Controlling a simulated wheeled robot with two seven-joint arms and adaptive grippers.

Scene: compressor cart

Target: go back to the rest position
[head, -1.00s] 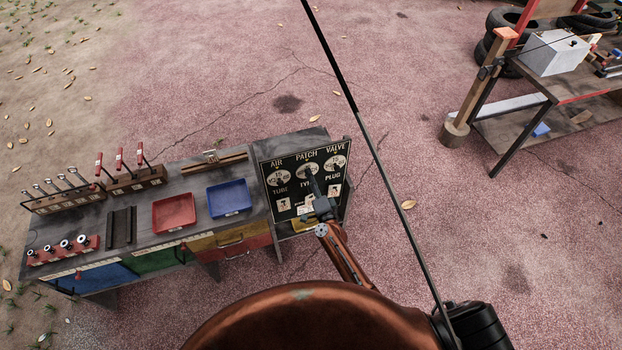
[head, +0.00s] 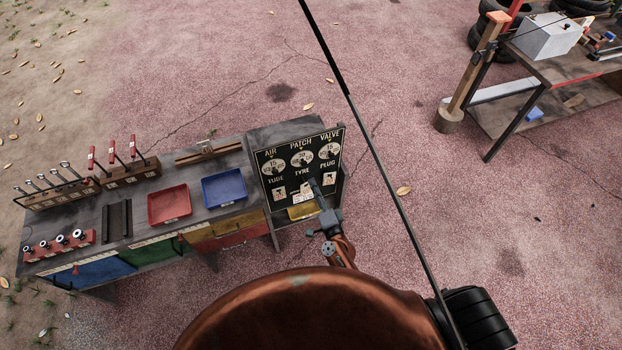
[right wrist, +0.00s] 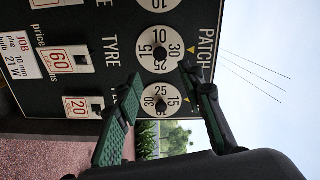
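My right gripper (head: 314,186) is in front of the lower part of the black dial board (head: 262,172) in the head view. In the right wrist view, my right gripper (right wrist: 157,72) has its two fingers apart, with nothing held between them. The board's face (right wrist: 85,30) lies beyond the fingers there, with the PATCH dial (right wrist: 160,48) and another dial (right wrist: 161,98) visible between them. A gap to the board seems to show, but its size is hard to tell. My left gripper is not in view.
The workbench (head: 130,175) left of the board carries a red tray (head: 168,204), a blue tray (head: 223,189) and racks with red-handled levers (head: 133,150). A second table (head: 490,120) with a grey box (head: 545,36) stands at upper right. Open reddish ground lies between them.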

